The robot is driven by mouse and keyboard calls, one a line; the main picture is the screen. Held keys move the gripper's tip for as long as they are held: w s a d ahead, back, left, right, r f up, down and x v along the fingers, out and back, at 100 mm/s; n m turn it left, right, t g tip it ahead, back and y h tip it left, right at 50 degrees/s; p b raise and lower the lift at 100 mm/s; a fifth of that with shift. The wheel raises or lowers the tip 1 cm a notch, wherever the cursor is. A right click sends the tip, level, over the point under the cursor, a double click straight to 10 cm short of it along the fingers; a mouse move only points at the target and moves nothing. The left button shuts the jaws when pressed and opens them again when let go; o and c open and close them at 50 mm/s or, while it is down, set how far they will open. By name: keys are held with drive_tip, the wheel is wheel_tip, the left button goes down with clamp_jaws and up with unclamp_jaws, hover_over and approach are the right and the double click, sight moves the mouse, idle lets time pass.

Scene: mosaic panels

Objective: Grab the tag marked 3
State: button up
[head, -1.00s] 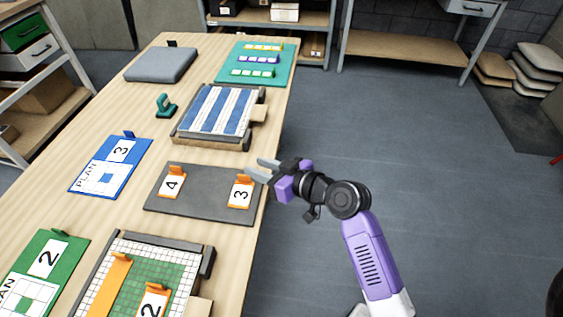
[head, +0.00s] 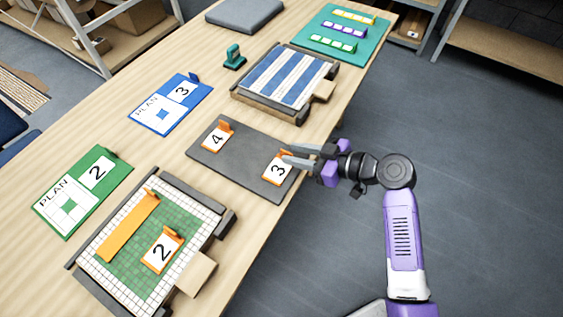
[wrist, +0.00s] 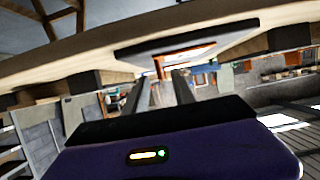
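The tag marked 3 (head: 276,170) is a white card with an orange edge and a raised orange tab. It lies at the right end of a dark grey mat (head: 240,170), near the table's right edge. My gripper (head: 287,156) reaches in from the right, its two fingers apart, with the tips close by the tag's tab. In the wrist view, orange of the tag (wrist: 178,56) shows beyond and between the open fingers (wrist: 160,82). I cannot tell whether the fingers touch it. A similar tag marked 4 (head: 216,139) is at the mat's left end.
A blue-striped panel (head: 262,72) lies behind. A green plan card (head: 104,196) and a blue plan card (head: 149,118) lie left. Floor right of the table is clear.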

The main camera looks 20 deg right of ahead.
sight(286, 152)
drive_tip(key=shift+x, duration=1.5)
drive_tip(key=shift+a, duration=0.1)
drive_tip(key=shift+c, duration=0.2)
clamp_jaws()
drive_tip(key=shift+r, duration=0.1)
